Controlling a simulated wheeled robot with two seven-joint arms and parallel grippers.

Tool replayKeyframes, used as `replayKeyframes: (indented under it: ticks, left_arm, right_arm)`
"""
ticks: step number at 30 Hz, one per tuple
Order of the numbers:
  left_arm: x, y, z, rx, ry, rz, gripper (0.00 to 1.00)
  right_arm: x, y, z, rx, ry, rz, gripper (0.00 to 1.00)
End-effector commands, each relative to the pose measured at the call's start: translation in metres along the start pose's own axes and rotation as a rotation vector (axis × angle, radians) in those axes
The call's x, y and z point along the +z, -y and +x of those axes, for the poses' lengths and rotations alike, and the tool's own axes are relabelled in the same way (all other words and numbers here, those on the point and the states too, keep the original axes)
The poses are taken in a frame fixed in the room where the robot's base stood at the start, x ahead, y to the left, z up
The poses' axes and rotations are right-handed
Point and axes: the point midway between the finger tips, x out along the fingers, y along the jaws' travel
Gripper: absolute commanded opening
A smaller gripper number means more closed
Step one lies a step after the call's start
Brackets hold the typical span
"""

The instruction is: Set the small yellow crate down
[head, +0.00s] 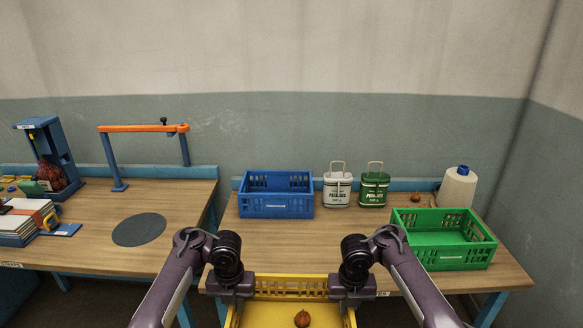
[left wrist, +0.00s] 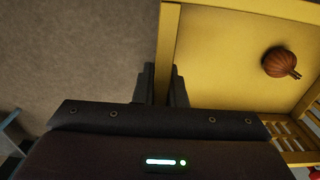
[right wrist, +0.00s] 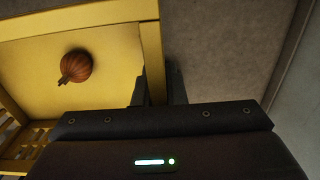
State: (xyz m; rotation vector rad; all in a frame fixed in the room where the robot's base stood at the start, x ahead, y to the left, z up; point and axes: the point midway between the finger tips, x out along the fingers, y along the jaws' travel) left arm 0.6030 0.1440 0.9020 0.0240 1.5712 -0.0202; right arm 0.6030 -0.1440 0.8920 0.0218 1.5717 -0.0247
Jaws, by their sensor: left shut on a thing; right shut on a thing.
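The small yellow crate (head: 291,283) is at the bottom middle of the head view, in front of the right-hand table's near edge, partly cut off by the frame. A brown onion-like bulb (head: 302,319) lies on its floor. My left gripper (head: 236,292) is shut on the crate's left wall, and my right gripper (head: 350,292) is shut on its right wall. The left wrist view shows the crate wall (left wrist: 167,50) between the fingers, with bare floor outside it. The right wrist view shows the opposite wall (right wrist: 152,50) held likewise. The crate's underside is hidden.
The right-hand table (head: 330,240) has a clear middle. The left table (head: 95,225) holds a grey disc (head: 139,229) and tools.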

Motion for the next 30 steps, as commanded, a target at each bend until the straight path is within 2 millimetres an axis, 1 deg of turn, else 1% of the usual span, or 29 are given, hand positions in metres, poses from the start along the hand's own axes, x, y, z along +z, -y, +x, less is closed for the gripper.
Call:
replayKeyframes:
  ticks: [1, 3, 10, 21, 30]
  left_arm:
    - [0.0, 0.006, -0.003, -0.011, 0.002, 0.006, 0.0]
    - [-0.001, 0.004, -0.006, -0.01, 0.002, 0.002, 0.0]
    - [0.001, 0.009, -0.017, -0.013, 0.013, 0.011, 0.0]
    - [-0.001, 0.008, -0.028, -0.014, 0.009, 0.011, 0.0]
    - [-0.003, 0.005, -0.031, -0.011, 0.0, 0.008, 0.0]
  right_arm:
    - [-0.001, -0.005, -0.003, 0.01, 0.002, -0.006, 0.0]
    - [-0.001, -0.004, -0.006, 0.009, 0.002, -0.003, 0.0]
    - [0.003, -0.012, -0.019, 0.016, 0.021, -0.018, 0.0]
    - [0.001, -0.01, -0.032, 0.016, 0.019, -0.014, 0.0]
    - [-0.002, -0.005, -0.033, 0.013, 0.006, -0.006, 0.0]
